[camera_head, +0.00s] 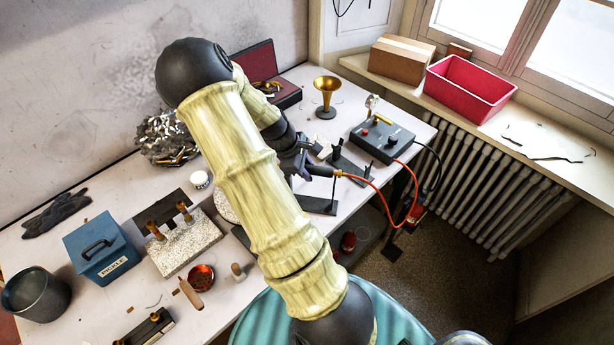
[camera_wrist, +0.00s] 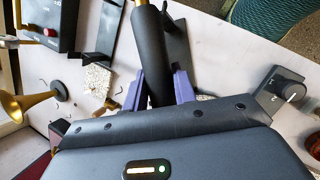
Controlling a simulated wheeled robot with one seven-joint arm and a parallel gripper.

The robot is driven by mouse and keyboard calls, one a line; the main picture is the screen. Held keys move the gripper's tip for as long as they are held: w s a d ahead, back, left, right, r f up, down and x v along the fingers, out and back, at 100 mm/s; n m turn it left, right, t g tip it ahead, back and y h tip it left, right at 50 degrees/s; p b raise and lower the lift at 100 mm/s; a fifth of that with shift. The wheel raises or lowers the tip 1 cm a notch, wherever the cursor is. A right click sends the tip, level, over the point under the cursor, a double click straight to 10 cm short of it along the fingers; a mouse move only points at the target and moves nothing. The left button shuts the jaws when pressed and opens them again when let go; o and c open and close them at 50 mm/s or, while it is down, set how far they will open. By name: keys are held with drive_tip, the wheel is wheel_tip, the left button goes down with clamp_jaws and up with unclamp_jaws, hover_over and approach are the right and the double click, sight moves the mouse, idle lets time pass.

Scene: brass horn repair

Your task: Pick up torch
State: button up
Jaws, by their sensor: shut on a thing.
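The torch (camera_head: 321,171) has a dark handle and a brass end joined to an orange hose (camera_head: 385,190). In the wrist view its black handle (camera_wrist: 150,45) runs up from between the fingers. My gripper (camera_head: 298,165) is shut on the handle; its purple fingers also show in the wrist view (camera_wrist: 160,90). A black stand (camera_head: 318,205) is just below the torch in the head view. I cannot tell whether the torch touches it. The torch's other end is hidden by my gripper.
A control box (camera_head: 382,140) and a small brass horn bell (camera_head: 326,92) stand beyond the gripper. A blue box (camera_head: 97,250), a speckled block (camera_head: 185,245) and a grey pot (camera_head: 35,295) are on the left. The bench edge is close to the torch.

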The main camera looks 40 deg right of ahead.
sight(308, 166)
wheel_tip(308, 166, up, 7)
drive_tip(key=shift+f+b, duration=0.2)
drive_tip(key=shift+b, duration=0.25)
drive_tip(key=shift+f, duration=0.1)
